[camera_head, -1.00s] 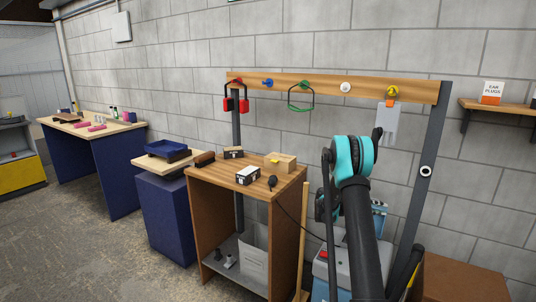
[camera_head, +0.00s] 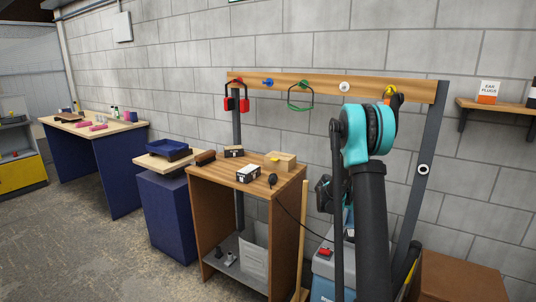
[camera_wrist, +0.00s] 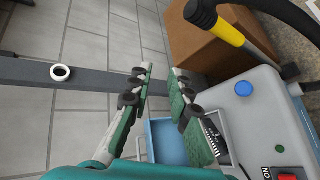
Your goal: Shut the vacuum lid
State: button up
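The vacuum (camera_head: 322,268) is a grey-topped machine with a blue body, low beside the workbench and partly hidden behind my arm. In the wrist view its grey top (camera_wrist: 255,118) fills the right side, with a blue button, a green button and a red ON switch (camera_wrist: 287,174). A blue open compartment (camera_wrist: 168,143) shows beyond my fingers at the grey top's left edge. I cannot clearly pick out the lid. My gripper (camera_wrist: 163,70) is open and empty, its green-padded fingers apart above the compartment. The right finger overlaps the compartment's edge. In the head view my arm hides the gripper's fingertips.
A brown box (camera_head: 462,276) stands right of the vacuum. A yellow-and-black handle (camera_wrist: 225,30) and a dark hose lie near the vacuum top. A dark post (camera_head: 418,200) and a peg rail (camera_head: 320,86) stand behind. The workbench (camera_head: 205,172) is to the left.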

jog(key=s+a+f+m+t+y, duration=0.1)
jog(key=s+a+y, duration=0.5)
jog(key=s+a, duration=0.6)
jog(key=s+a+f+m+t+y, duration=0.1)
jog(key=s+a+f+t+y, duration=0.2)
jog(key=s+a, duration=1)
jog(key=s+y, duration=0.3)
jog(key=s, duration=0.3)
jog(key=shift+a+f+t+y, duration=0.2)
jog(key=shift+a+t+y, duration=0.1)
jog(key=shift+t+y, duration=0.1)
